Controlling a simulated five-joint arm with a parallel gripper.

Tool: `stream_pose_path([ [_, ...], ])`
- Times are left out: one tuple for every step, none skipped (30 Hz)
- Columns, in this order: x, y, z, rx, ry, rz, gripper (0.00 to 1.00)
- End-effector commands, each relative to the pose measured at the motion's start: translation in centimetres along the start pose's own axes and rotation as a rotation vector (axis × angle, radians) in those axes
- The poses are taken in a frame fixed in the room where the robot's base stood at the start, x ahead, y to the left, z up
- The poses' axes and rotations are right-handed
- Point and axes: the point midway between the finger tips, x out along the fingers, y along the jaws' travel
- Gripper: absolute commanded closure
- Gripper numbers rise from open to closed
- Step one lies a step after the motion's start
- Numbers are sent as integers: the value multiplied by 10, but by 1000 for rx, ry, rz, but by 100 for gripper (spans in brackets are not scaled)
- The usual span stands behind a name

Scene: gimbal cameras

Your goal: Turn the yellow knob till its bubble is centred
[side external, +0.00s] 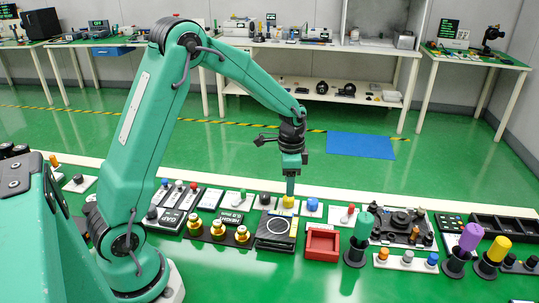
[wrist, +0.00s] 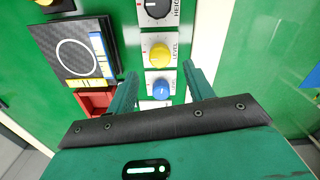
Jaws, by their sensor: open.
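The yellow knob (wrist: 159,53), marked LEVEL, sits on a pale panel between a black knob marked HEIGHT (wrist: 156,9) and a blue knob (wrist: 161,90). In the side external view the yellow knob (side external: 289,203) is directly below my gripper (side external: 290,192). In the wrist view my gripper (wrist: 160,71) is open and empty, its fingers on either side of the knob column. I cannot tell whether the fingertips reach down beside the yellow knob. Left of the knobs is a black square plate with a white ring (wrist: 75,55). I cannot make out a bubble.
A red tray (side external: 322,243) stands right of the ringed plate. A green-topped peg (side external: 361,232) is further right. Several yellow valves (side external: 218,230) are left of the plate. Other panels crowd the bench row; the floor behind is clear around a blue mat (side external: 361,145).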

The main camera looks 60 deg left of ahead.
Motion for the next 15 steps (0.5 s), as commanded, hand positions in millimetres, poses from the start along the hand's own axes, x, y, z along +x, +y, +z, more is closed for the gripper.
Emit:
stream_pose_path([
  [7, 1, 1, 0, -3, 2, 48],
  [11, 0, 0, 0, -3, 2, 48],
  [16, 0, 0, 0, -3, 3, 48],
  [20, 0, 0, 0, -3, 3, 48],
  [24, 0, 0, 0, -3, 2, 48],
  [29, 1, 1, 0, -3, 3, 48],
  [32, 1, 1, 0, -3, 3, 48],
  [35, 1, 1, 0, -2, 2, 48],
  [40, 1, 1, 0, -3, 3, 48],
  [43, 1, 1, 0, -3, 3, 48],
  [45, 0, 0, 0, -2, 2, 48],
  [48, 0, 0, 0, -1, 1, 48],
  [50, 0, 0, 0, -1, 1, 48],
  [51, 0, 0, 0, -2, 1, 48],
  [53, 0, 0, 0, -2, 1, 48],
])
